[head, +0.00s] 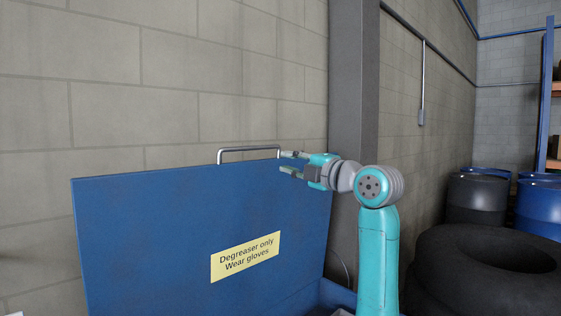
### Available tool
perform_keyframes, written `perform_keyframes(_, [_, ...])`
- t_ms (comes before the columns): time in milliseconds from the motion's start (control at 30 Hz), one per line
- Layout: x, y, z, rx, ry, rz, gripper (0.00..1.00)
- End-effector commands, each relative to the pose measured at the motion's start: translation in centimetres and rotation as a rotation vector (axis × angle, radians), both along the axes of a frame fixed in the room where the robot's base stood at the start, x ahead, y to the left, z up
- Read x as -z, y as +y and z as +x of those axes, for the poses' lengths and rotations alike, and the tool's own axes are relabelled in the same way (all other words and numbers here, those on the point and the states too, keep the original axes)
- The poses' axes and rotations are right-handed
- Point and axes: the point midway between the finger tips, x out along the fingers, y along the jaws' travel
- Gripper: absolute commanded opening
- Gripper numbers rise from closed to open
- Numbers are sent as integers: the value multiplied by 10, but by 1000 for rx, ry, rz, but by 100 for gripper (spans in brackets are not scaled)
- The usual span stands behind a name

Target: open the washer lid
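The blue washer lid (160,232) stands steeply raised in front of the block wall, with its broad face toward me. A yellow label (245,257) on it reads "Degreaser only / Wear gloves". A grey bar handle (245,149) sits along the lid's top edge. My gripper (286,162) is at the right end of the handle, near the lid's top right corner. Its two fingers are apart, with no object seen between them. I cannot tell whether a finger touches the handle or lid. Only a little of the washer's body (338,296) shows at the bottom.
A grey column (354,90) stands just behind my arm. Black tires (490,268) lie at the lower right, with a dark drum (477,197) and blue drums (540,207) behind them. A blue shelf rack (547,95) is at the far right. The space above the lid is clear.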

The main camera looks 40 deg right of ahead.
Motion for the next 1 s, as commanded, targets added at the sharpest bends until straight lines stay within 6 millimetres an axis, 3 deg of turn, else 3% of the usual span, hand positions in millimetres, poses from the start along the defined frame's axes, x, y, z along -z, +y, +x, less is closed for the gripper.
perform_keyframes(200, [5, -3, -43, 4, -1, -1, 24])
perform_keyframes(400, [7, -3, -67, 3, 0, 0, 24])
perform_keyframes(1000, [8, -3, -75, 1, 1, 0, 24])
